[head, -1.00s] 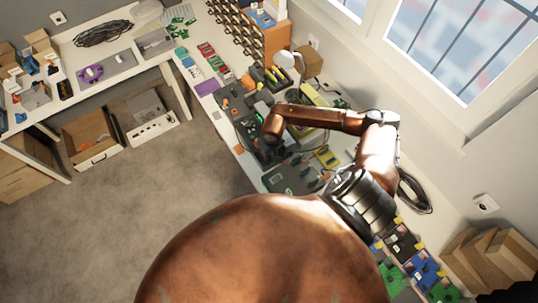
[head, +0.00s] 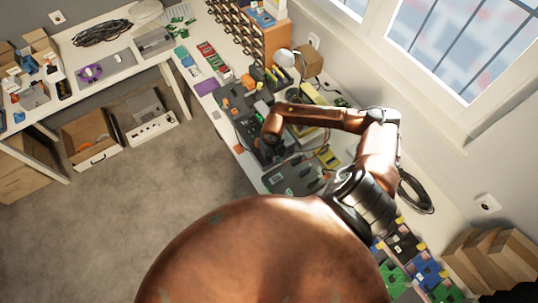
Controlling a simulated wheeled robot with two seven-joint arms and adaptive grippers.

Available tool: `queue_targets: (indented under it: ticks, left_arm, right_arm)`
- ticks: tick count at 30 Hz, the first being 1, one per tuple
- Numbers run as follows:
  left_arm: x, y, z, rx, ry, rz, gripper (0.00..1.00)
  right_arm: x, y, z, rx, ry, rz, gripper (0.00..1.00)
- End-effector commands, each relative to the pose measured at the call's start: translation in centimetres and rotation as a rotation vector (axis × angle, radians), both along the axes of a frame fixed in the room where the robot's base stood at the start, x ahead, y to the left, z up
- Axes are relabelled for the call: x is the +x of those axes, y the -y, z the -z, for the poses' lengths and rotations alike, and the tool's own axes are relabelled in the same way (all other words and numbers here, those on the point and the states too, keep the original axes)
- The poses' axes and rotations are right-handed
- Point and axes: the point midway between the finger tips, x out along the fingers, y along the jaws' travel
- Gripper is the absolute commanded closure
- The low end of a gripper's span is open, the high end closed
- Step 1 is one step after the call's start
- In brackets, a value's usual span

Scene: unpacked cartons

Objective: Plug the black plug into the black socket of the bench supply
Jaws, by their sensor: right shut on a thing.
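My right arm reaches over the bench from the right, and its gripper (head: 264,147) points down at the dark equipment there. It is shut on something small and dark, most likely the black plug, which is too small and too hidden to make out. The bench supply appears to be the dark unit with a small green display (head: 261,109), just behind the gripper. Its black socket cannot be made out, and I cannot tell whether the plug touches it. My left gripper is not in view.
A dark mat or case (head: 291,178) and a yellow instrument (head: 327,157) lie close to the right gripper. A coiled black cable (head: 415,194) lies at the right. Colourful bins (head: 407,246) stand at the lower right. The floor (head: 130,215) left of the bench is clear.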

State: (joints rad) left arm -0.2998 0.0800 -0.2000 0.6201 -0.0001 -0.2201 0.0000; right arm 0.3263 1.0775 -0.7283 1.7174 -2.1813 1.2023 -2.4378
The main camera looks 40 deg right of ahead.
Motion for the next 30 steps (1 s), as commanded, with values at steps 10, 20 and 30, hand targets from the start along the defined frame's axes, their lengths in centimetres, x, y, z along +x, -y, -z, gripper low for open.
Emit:
queue_targets:
  ticks: [10,20,30]
  left_arm:
    - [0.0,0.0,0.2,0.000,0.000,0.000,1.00]
    - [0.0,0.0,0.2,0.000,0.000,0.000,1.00]
    - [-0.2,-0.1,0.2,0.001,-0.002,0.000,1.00]
  right_arm:
    - [0.0,0.0,0.1,0.000,0.000,0.000,0.86]
    - [0.0,0.0,0.1,0.000,0.000,0.000,0.67]
    - [0.0,0.1,-0.9,-0.002,0.002,-0.001,0.67]
